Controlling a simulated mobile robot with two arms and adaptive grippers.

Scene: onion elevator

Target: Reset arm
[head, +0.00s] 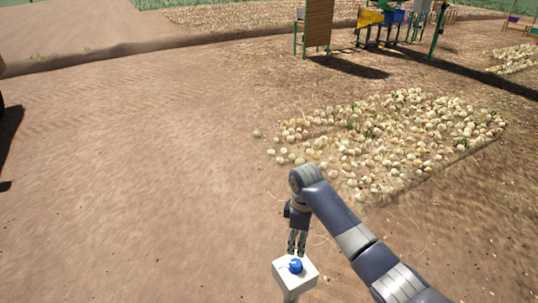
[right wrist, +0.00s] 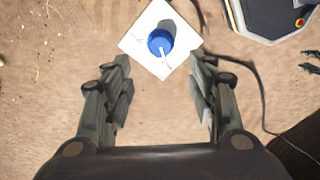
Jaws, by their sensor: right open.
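My right gripper (head: 297,242) hangs pointing down just above a white box on a post (head: 296,277). A round blue button (head: 296,266) sits on top of the box. In the right wrist view the two fingers of my right gripper (right wrist: 163,95) are spread apart with nothing between them. The blue button (right wrist: 160,42) and the white box top (right wrist: 137,44) lie ahead of the fingertips there. My left gripper is not in view.
A large patch of pale onions (head: 380,140) lies on the ground to the right. A brown panel on green legs (head: 318,24) and yellow and blue machinery (head: 369,18) stand at the back. In the right wrist view a dark device (right wrist: 275,18) with a cable sits at upper right. The dirt at left is mostly clear.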

